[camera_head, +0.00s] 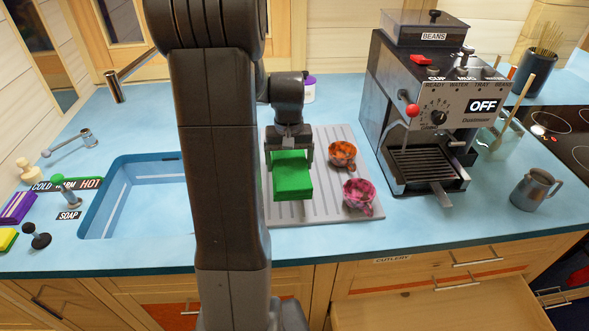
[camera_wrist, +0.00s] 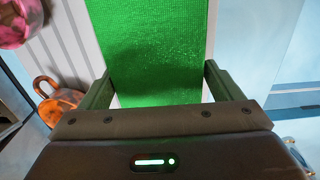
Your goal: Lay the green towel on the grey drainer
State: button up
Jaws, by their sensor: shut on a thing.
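The green towel (camera_head: 291,176) is a folded block in the head view, over the left part of the grey drainer (camera_head: 325,206). My gripper (camera_head: 292,152) is above it with its fingers at the towel's upper end. In the wrist view the green towel (camera_wrist: 150,50) runs between the two fingers of my gripper (camera_wrist: 158,88), which are shut on it. The ribbed drainer (camera_wrist: 62,45) shows to the left of the towel there. I cannot tell whether the towel's underside touches the drainer. My arm hides part of the drainer's left side.
An orange cup (camera_head: 342,153) and a pink cup (camera_head: 359,194) stand on the drainer's right part. A coffee machine (camera_head: 430,110) is to the right, with a metal jug (camera_head: 535,190) beyond. The blue sink (camera_head: 140,200) lies left. An open drawer (camera_head: 440,308) is below the counter.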

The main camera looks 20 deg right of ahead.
aim_at(289, 161)
jog(key=shift+f, duration=2.9)
jog(key=shift+f, duration=0.2)
jog(key=o, duration=0.8)
jog(key=shift+r, duration=0.1)
notch_tip(289, 161, up, 12)
jog(key=shift+r, duration=0.15)
